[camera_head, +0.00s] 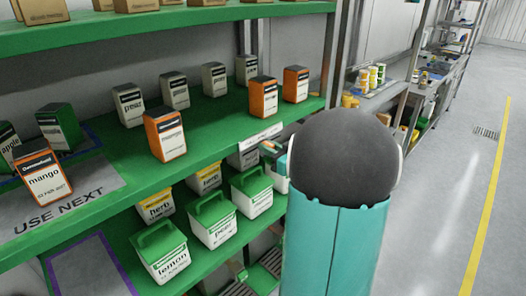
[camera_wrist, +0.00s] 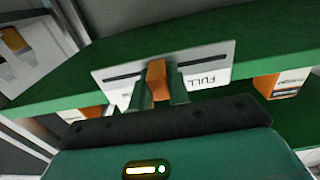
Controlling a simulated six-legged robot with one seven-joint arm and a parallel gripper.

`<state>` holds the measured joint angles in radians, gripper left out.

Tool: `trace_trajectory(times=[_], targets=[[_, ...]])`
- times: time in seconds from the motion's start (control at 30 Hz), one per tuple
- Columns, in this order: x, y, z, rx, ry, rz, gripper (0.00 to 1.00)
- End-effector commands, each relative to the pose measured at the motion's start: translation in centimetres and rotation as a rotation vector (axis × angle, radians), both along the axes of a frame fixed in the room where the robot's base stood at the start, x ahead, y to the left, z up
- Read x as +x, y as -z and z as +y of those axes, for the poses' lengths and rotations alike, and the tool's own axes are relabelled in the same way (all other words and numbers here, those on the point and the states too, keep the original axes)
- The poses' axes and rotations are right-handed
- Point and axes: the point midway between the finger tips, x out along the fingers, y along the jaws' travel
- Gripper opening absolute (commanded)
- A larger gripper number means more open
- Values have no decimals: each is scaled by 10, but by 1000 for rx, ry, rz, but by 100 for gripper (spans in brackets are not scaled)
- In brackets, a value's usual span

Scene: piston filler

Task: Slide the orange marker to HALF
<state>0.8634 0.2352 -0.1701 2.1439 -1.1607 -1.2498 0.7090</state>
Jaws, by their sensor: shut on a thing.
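In the wrist view the orange marker (camera_wrist: 157,80) sits at a dark slot in a white label plate (camera_wrist: 222,57) on the green shelf edge. The slot shows on both sides of it. My gripper (camera_wrist: 159,91) is shut on the marker, one finger on each side. The word FULL reads upside down on the plate, to the right of the marker. The lettering left of it is mostly hidden by my fingers, and I cannot read HALF. In the head view the plate (camera_head: 261,136) is on the shelf edge, and my arm hides most of my gripper.
The green middle shelf (camera_head: 215,130) holds several cartons, including an orange one (camera_head: 164,134). The shelf below holds green-lidded tubs (camera_head: 211,221). A side bench (camera_head: 385,92) with small containers stands behind my arm. The grey floor on the right is clear.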

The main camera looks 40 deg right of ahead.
Motion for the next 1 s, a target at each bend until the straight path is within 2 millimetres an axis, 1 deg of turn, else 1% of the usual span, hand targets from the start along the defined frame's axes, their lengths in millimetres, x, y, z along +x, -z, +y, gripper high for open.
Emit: trace_trajectory(times=[0.17, 0.2, 0.27, 0.3, 0.57, 0.67, 0.77, 0.83, 0.97, 1.0], targets=[[0, 0, 0, -1, 0, 0, 0], [0, 0, 0, -1, 0, 0, 20], [0, 0, 0, -1, 0, 0, 32], [0, 0, 0, -1, 0, 0, 39], [0, 0, 0, -1, 0, 0, 40], [-4, 0, 0, -1, 1, 0, 40], [-14, 0, -1, 0, 3, 0, 40], [-26, 0, -1, -1, 3, 1, 40], [-53, 0, -2, -1, 4, 0, 40], [-63, 0, -2, 0, 5, 1, 40]])
